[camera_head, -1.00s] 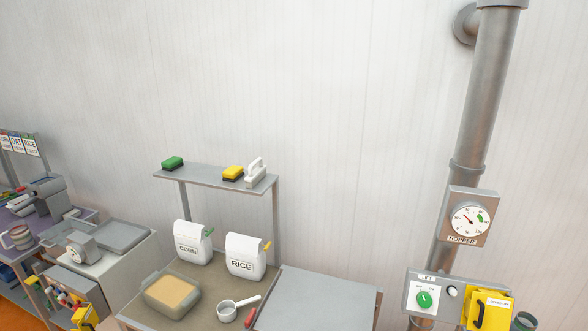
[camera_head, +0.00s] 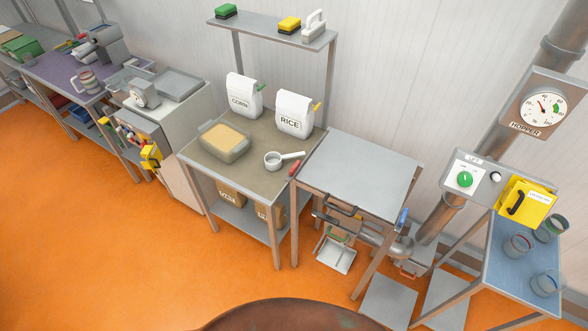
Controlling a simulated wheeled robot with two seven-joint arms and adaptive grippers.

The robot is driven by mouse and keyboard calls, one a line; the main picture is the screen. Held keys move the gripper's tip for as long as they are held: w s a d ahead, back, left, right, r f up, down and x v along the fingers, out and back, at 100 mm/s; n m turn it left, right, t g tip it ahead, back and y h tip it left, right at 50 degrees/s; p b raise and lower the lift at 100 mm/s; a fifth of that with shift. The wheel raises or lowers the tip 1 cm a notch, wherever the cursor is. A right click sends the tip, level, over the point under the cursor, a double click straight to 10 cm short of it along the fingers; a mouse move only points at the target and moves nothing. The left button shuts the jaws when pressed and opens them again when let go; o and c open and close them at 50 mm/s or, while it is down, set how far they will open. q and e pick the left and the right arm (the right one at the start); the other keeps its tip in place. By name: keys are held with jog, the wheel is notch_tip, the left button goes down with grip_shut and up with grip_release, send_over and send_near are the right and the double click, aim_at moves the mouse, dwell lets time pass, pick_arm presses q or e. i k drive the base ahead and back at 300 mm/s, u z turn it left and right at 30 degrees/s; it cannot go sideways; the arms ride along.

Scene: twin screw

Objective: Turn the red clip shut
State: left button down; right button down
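A small red piece (camera_head: 293,168), which looks like the red clip, lies near the right edge of the brown-topped table (camera_head: 205,168). It is too small to tell whether it is open or shut. The white CORN bag (camera_head: 241,97) has a green clip (camera_head: 261,87) at its top. The white RICE bag (camera_head: 293,116) has a yellow clip (camera_head: 317,106). A white scoop (camera_head: 273,160) lies just left of the red piece. Neither of my grippers shows in the head view.
A tray of tan material (camera_head: 225,139) sits on the same table. A bare grey table (camera_head: 362,163) adjoins it on the right. A control box with a green knob (camera_head: 465,179) and yellow cover (camera_head: 526,203) stands further right. Orange floor (camera_head: 110,240) is open at the left front.

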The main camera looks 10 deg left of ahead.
aim_at(293, 172)
jog(key=u, duration=2.35)
jog(key=i, duration=1.9)
jog(key=z, duration=3.55)
